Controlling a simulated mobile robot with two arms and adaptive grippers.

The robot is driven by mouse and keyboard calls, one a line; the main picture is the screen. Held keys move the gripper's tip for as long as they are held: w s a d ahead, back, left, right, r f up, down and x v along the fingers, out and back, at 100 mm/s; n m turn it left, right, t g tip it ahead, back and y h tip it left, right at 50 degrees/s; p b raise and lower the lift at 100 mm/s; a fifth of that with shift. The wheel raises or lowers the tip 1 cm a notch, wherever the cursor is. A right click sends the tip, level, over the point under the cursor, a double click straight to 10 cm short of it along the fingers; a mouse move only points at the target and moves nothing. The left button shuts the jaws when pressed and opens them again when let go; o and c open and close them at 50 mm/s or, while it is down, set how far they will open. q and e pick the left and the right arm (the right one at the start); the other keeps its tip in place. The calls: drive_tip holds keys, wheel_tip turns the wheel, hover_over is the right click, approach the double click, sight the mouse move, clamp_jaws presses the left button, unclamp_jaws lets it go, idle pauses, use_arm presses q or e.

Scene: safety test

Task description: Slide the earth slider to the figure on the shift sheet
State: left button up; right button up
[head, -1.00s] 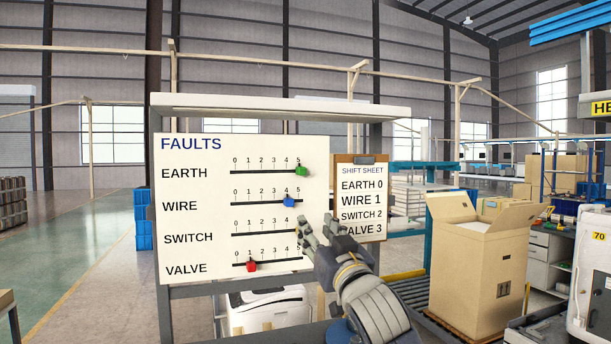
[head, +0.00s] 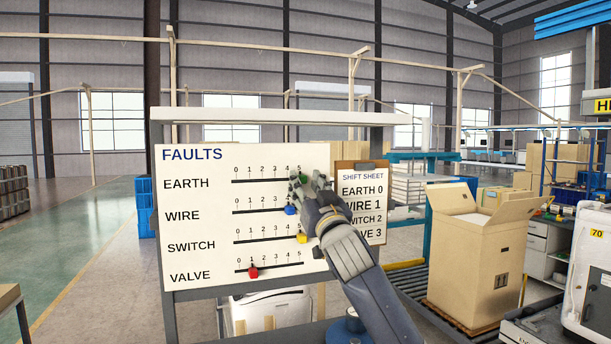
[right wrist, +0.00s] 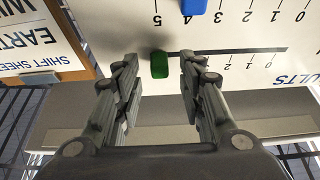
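The white FAULTS board (head: 200,225) carries the EARTH scale at the top. The green earth slider (head: 303,177) is at the 5 end, partly behind my right gripper (head: 308,182). In the right wrist view, which is upside down, the green slider (right wrist: 159,66) lies between the open fingers of my right gripper (right wrist: 159,60), with gaps on both sides. I cannot tell whether the fingertips reach to its depth. The shift sheet (head: 361,190) on a brown clipboard reads EARTH 0, WIRE 1, SWITCH 2; its VALVE line, ending in 3, is partly covered. My left gripper is not in view.
Below are the blue wire slider (head: 290,210) near 4, the yellow switch slider (head: 302,239) near 5 and the red valve slider (head: 253,272) near 1. A shelf (head: 280,116) overhangs the board. An open cardboard box (head: 470,255) stands at right.

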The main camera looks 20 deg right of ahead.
drive_tip(key=shift+w, duration=0.4)
drive_tip(key=shift+r, duration=0.1)
clamp_jaws()
drive_tip(key=shift+a, duration=0.1)
